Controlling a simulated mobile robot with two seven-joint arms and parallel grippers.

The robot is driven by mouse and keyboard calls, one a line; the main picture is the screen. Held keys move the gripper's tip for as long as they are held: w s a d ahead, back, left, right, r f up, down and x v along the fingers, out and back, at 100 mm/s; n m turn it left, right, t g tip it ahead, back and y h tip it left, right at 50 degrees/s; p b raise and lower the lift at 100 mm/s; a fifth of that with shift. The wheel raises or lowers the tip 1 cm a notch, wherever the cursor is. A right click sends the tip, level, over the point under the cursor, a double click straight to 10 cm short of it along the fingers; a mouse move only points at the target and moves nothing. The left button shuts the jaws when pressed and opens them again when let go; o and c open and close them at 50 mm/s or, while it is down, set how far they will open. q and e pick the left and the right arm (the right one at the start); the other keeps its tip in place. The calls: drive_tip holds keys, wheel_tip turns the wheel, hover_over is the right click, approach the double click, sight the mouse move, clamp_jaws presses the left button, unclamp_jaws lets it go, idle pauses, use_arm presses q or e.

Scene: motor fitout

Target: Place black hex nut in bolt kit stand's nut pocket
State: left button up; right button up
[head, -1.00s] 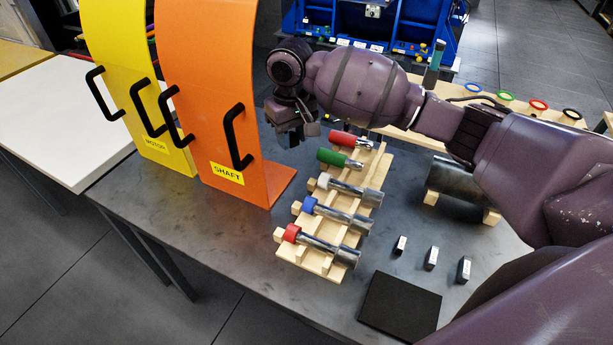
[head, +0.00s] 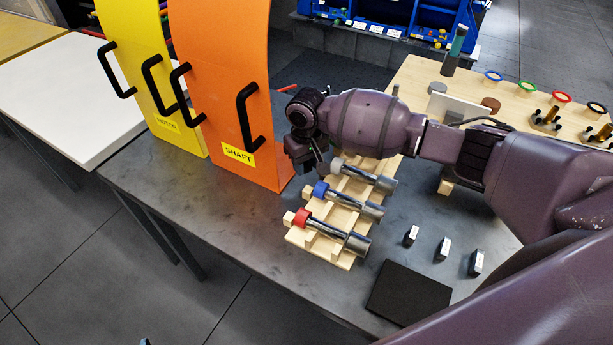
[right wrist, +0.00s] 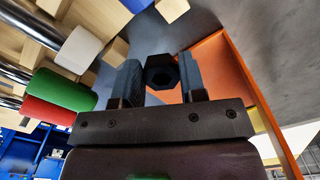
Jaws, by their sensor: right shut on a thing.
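My right gripper (head: 308,168) is over the table beside the shaft rack, near the orange panel. The nut cannot be made out in the head view. Small wooden stands with upright bolts (head: 546,119) sit on a light wooden board at the right back. One of these may be the bolt kit stand, but its nut pocket cannot be told. My left gripper is not in view.
A wooden rack (head: 296,236) holds metal shafts with coloured ends beside my gripper. The orange SHAFT panel (head: 222,90) and yellow MOTOR panel (head: 130,60) stand to the left. A black pad (head: 409,292) and small metal blocks (head: 443,248) lie in front. Coloured rings (head: 527,86) lie at the back right.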

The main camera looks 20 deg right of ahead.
sight(306, 183)
drive_tip(key=shift+f, duration=2.55)
drive_tip(key=o, duration=0.7)
